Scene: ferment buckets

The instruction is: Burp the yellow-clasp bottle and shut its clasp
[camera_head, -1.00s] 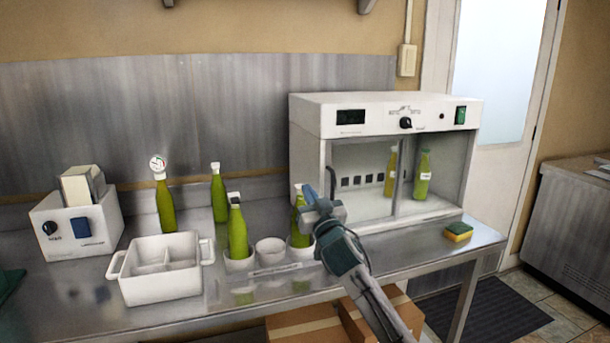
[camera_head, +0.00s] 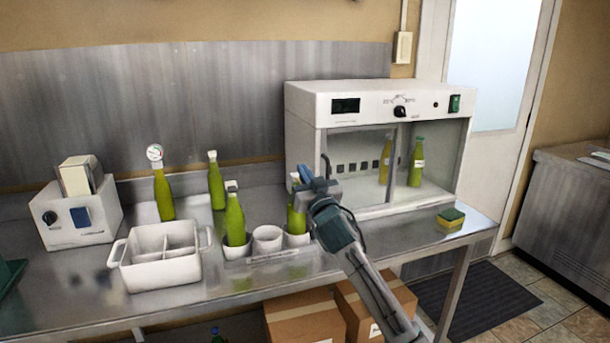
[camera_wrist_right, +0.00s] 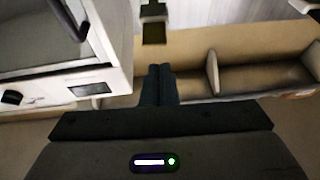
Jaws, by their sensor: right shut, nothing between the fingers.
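Several green bottles stand on the steel bench; no yellow clasp can be made out on any. One bottle (camera_head: 235,219) stands in the left white cup. Another bottle (camera_head: 296,220) stands in the right white cup, its top hidden behind my right gripper (camera_head: 303,174). A bottle with a round dial on top (camera_head: 164,195) and a plain one (camera_head: 215,184) stand farther back. My right gripper is shut and empty, in front of the right cup's bottle; contact cannot be told. Its closed fingers show in the right wrist view (camera_wrist_right: 160,84), with no bottle there. My left gripper is out of view.
A white cabinet (camera_head: 375,99) with two bottles inside stands behind my right arm. The middle cup (camera_head: 267,239) is empty. A divided white bin (camera_head: 162,276), a white device (camera_head: 75,230) and a sponge (camera_head: 451,218) stand on the bench. Cardboard boxes (camera_head: 305,322) lie below.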

